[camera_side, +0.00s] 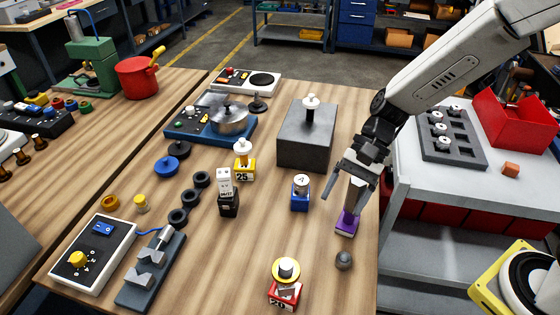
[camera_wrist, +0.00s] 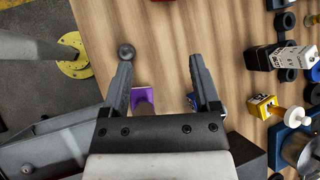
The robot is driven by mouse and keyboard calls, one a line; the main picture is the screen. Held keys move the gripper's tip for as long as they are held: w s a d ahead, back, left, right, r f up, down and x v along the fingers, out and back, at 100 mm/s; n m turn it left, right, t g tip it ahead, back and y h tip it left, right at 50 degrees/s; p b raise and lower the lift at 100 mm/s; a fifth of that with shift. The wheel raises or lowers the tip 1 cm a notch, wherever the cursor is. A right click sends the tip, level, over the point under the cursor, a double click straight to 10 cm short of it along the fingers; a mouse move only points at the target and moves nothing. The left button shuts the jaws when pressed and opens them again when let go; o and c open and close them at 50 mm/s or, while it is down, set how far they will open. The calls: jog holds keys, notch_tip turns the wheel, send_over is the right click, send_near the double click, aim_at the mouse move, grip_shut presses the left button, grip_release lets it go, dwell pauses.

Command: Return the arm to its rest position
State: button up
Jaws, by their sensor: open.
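My gripper (camera_side: 343,192) is at the right side of the wooden table, pointing down. Its two fingers are spread apart and nothing is held between them. In the wrist view the open fingers (camera_wrist: 163,88) stand on either side of a purple block (camera_wrist: 143,98). In the side view the purple block (camera_side: 347,222) is on the table near the right edge, just below the fingers and partly hidden by one. I cannot tell whether they touch. My arm reaches in from the upper right.
A grey ball (camera_side: 344,261) lies close in front of the purple block. A blue block (camera_side: 300,191) stands to its left. A dark grey box (camera_side: 305,138) with a white-topped post stands behind. A grey cart (camera_side: 433,202) with a tray (camera_side: 449,136) and red bin (camera_side: 515,120) is at right.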

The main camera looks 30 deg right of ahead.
jog(key=s+d+n+t+h, duration=0.1)
jog(key=d+n+t+h, duration=0.1)
jog(key=d+n+h, duration=0.2)
jog(key=s+d+f+n+t+h, duration=0.1)
jog(key=s+d+n+t+h, duration=0.1)
jog(key=d, duration=0.9)
jog(key=shift+s+d+n+t+h, duration=0.2)
jog(key=shift+n+t+h, duration=0.6)
jog(key=shift+n, duration=1.1)
jog(key=shift+f, duration=0.1)
